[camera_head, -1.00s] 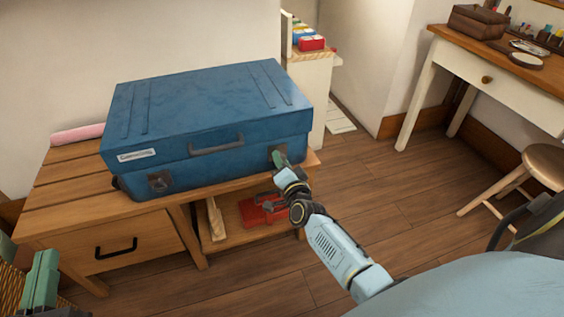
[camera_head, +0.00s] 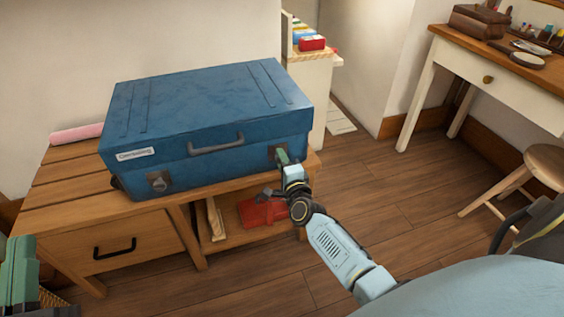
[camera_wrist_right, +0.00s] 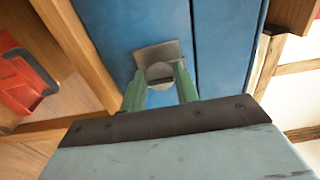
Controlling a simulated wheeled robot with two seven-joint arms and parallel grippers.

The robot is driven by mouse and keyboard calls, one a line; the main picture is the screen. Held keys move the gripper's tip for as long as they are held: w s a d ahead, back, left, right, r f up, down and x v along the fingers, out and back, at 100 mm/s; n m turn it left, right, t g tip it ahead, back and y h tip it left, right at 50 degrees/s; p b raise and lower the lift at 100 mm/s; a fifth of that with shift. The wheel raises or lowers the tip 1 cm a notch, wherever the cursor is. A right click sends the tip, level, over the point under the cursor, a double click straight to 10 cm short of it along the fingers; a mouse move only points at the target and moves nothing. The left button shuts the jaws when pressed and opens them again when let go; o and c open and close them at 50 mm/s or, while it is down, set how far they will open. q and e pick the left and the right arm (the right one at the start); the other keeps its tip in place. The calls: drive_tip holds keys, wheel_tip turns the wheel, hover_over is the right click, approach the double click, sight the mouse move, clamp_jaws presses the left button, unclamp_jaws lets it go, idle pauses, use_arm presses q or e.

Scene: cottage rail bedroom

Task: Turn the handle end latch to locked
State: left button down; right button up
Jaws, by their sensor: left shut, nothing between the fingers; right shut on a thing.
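A closed blue case (camera_head: 205,115) lies on a wooden bench, with its grey carrying handle (camera_head: 217,144) on the front. One latch (camera_head: 158,183) is near the front's left end. My right gripper (camera_head: 282,157) is at this right-end latch. In the right wrist view its green fingers (camera_wrist_right: 159,88) are shut on the knob, one on each side. The fingers partly hide this latch in the head view. My left gripper (camera_head: 18,268) is shut and empty at the lower left edge, apart from the case.
The wooden bench (camera_head: 75,187) has a drawer and an open shelf with a red object (camera_head: 262,212) below my right gripper. A desk (camera_head: 470,50) and stool (camera_head: 545,165) stand right. The floor between is clear.

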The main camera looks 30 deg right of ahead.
idle(0.4)
drive_tip(key=o, duration=1)
drive_tip(key=shift+c, duration=0.2)
use_arm(q)
drive_tip(key=s+a+f+g+y+p, duration=0.1)
drive_tip(key=a+f+g+y+p, duration=0.1)
drive_tip(key=f+g, duration=0.3)
drive_tip(key=s+a+f+g+y+p, duration=0.2)
drive_tip(key=f+g, duration=0.4)
drive_tip(key=f, duration=0.5)
drive_tip(key=shift+n, duration=0.3)
use_arm(e)
drive_tip(key=v, duration=1.3)
drive_tip(key=shift+s, duration=0.2)
